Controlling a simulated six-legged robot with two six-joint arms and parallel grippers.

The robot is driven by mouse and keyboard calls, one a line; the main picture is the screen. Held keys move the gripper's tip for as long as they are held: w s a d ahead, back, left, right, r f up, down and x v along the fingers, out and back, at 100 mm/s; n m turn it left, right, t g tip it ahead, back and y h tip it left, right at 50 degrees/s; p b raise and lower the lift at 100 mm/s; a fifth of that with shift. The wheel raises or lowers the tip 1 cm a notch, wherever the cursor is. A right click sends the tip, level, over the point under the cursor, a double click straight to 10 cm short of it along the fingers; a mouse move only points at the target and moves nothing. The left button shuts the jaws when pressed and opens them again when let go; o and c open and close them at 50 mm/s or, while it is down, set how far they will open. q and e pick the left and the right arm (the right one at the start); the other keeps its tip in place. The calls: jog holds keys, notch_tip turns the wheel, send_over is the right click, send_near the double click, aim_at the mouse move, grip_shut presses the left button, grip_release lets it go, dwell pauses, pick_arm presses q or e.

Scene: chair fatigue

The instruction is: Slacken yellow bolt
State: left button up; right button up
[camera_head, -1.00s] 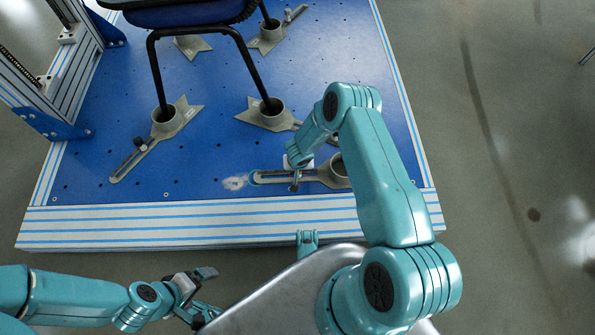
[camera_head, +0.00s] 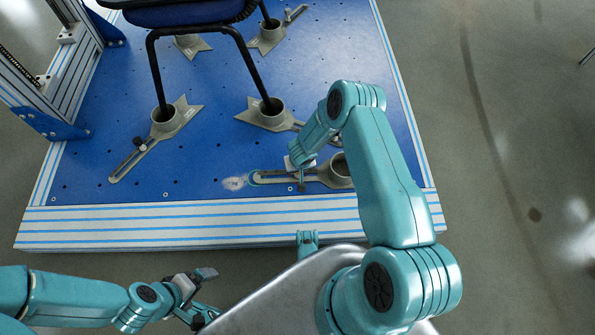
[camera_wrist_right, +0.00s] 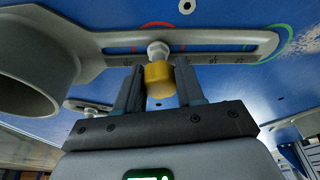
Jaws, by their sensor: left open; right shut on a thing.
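The yellow bolt (camera_wrist_right: 159,80) shows in the right wrist view, with a pale washer and shank at the slot of a grey slotted clamp (camera_wrist_right: 110,50). My right gripper (camera_wrist_right: 160,92) has a finger on each side of the yellow head and is shut on it. In the head view the right gripper (camera_head: 300,174) is over the slotted arm of the front clamp (camera_head: 265,177); the bolt is hidden there. My left gripper (camera_head: 207,293) is open and empty, low in front of the platform's front edge.
A chair (camera_head: 205,32) stands on the blue platform (camera_head: 110,85), its legs in grey clamp cups (camera_head: 270,115). A metal frame (camera_head: 62,72) rises at the left. The floor at the right (camera_head: 500,130) is clear.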

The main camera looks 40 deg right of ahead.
jog(key=n+y, duration=0.1)
jog(key=n, duration=0.3)
dwell(0.3)
jog(key=shift+n, duration=0.8)
jog(key=shift+n+y, duration=0.5)
jog(key=shift+n, duration=0.6)
